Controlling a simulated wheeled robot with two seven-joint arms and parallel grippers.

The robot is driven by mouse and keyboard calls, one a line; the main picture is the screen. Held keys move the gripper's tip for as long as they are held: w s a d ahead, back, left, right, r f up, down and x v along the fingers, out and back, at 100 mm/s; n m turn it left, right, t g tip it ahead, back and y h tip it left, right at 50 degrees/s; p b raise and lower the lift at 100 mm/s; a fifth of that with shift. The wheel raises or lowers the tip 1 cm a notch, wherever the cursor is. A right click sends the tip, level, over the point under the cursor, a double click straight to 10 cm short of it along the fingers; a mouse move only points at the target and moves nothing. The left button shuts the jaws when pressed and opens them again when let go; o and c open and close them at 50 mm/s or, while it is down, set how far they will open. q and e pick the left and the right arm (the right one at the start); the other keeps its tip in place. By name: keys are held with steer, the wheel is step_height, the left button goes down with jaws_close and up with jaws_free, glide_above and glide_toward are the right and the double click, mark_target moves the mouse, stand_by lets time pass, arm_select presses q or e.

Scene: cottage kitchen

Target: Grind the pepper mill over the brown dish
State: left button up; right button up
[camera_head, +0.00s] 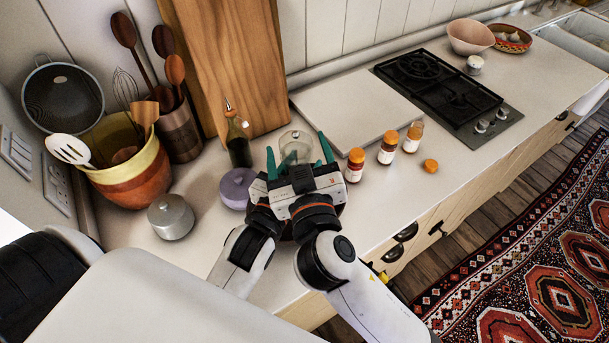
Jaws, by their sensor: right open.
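My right gripper (305,160) is over the counter near the middle, its green fingers apart. A clear glass vessel with a knob (296,143) shows behind and between the fingers; I cannot tell whether they touch it. My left gripper (270,170) is close against the right one's left side. One green finger of it shows, and its opening is hidden. I cannot make out a pepper mill.
Several things crowd the left: a purple pot (237,188), a metal canister (170,217), an oil bottle (238,146) and utensil crocks (130,175). Orange-lidded jars (388,147) and a loose lid (430,166) stand right. A hob (440,85) lies beyond a pale board (355,110).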

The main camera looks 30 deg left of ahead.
steer(key=v, duration=0.8)
steer(key=shift+o, duration=0.3)
steer(key=n+g+y, duration=0.6)
steer(key=g+y, duration=0.1)
steer(key=g, duration=0.4)
glide_toward(288, 140)
steer(key=w+a, duration=0.1)
steer(key=a, duration=0.2)
steer(key=w+a+f, duration=0.1)
steer(key=a, duration=0.3)
steer(key=w+a, duration=0.1)
steer(key=a, duration=0.2)
steer(key=shift+w+a+f, duration=0.1)
steer(key=shift+a+f, duration=0.15)
steer(key=shift+a, duration=0.1)
